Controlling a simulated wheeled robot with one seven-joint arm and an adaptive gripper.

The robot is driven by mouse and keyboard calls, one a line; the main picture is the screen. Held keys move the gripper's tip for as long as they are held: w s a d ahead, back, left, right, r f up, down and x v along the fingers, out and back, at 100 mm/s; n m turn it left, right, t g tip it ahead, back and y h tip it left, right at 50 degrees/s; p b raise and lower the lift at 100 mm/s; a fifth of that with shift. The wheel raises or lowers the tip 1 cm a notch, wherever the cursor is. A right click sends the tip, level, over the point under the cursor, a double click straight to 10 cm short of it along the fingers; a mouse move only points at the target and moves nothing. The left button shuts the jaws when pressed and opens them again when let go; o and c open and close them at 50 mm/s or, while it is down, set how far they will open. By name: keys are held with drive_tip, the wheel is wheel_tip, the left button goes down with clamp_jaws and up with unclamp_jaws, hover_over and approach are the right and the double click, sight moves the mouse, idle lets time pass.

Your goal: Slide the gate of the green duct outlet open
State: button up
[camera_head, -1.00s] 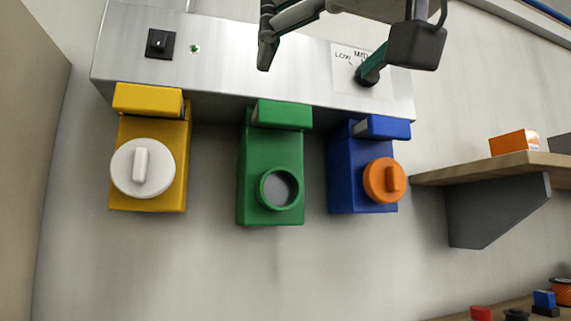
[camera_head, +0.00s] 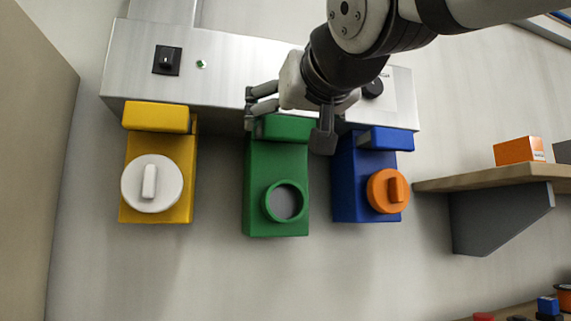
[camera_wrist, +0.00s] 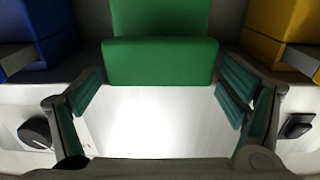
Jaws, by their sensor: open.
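The green duct outlet (camera_head: 262,190) hangs below the steel housing, with a round grey-centred port (camera_head: 285,201) low on its front. Its gate (camera_head: 283,128) is a green block across the top end, partly hidden by my gripper in the head view. My gripper (camera_head: 285,131) is open at that block, one finger by its left end and the other by its right end. In the wrist view the green gate block (camera_wrist: 160,62) lies ahead of and between the open fingers (camera_wrist: 162,92), with visible gaps on both sides. I cannot tell how far the gate is slid.
The yellow outlet (camera_head: 172,145) with a white cap is to the left. The blue outlet (camera_head: 350,185) with an orange cap is close on the right. The steel housing (camera_head: 225,80) carries a black switch (camera_head: 167,60) and a knob (camera_head: 372,88). A wooden shelf (camera_head: 470,182) is at right.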

drive_tip(key=shift+w, duration=0.1)
drive_tip(key=c, duration=1.7)
drive_tip(key=shift+b+v, duration=0.4)
drive_tip(key=shift+v, duration=2.7)
drive_tip(key=o, duration=1.7)
drive_tip(key=v, duration=1.2)
